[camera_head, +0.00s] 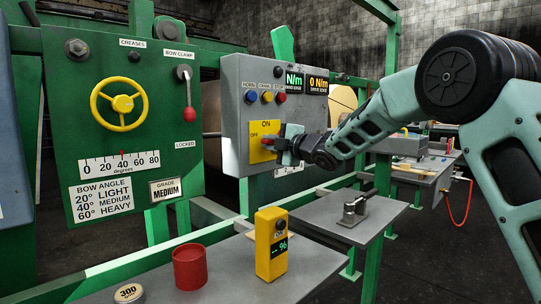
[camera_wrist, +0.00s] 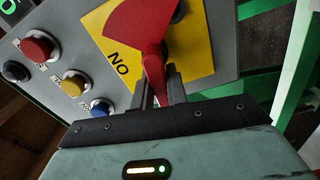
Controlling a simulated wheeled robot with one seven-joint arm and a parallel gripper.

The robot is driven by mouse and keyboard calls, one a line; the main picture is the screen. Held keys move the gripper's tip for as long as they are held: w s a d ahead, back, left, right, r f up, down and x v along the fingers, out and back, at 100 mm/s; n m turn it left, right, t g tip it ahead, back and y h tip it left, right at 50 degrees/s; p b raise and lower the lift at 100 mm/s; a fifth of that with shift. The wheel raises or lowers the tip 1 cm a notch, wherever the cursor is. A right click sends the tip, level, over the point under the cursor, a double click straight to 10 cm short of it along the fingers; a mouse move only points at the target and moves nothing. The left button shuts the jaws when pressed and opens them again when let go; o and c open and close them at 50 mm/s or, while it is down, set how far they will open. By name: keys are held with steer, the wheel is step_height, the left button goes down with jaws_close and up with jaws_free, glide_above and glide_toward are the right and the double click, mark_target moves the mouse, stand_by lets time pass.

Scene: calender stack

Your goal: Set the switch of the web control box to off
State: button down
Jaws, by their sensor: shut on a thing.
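The web control box (camera_head: 240,84) is grey, with a yellow switch plate (camera_head: 257,136) marked ON at the top and OFF at the left. In the wrist view the yellow plate (camera_wrist: 206,62) carries a red switch handle (camera_wrist: 152,58), its wide part at the top and its narrow part toward me. My gripper (camera_head: 282,147) is at the right side of the plate. In the wrist view my gripper (camera_wrist: 160,92) is shut on the narrow part of the handle. The handle is mostly hidden in the head view, and I cannot tell its exact setting.
Blue (camera_head: 251,97), yellow (camera_head: 267,96) and red (camera_head: 281,98) buttons sit above the plate, close to my gripper. A green panel (camera_head: 122,140) with a yellow handwheel stands left. Below is a shelf with a red cup (camera_head: 190,268) and a yellow meter (camera_head: 271,242).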

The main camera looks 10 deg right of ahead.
steer(key=shift+f+n+b, duration=0.35)
steer(key=shift+n+b, duration=0.55)
steer(key=c, duration=1.4)
jaws_free()
steer(key=shift+r, duration=0.1)
steer(key=shift+s, duration=0.1)
steer(key=v, duration=1.7)
steer(key=shift+s+d, duration=0.1)
steer(key=shift+d, duration=0.05)
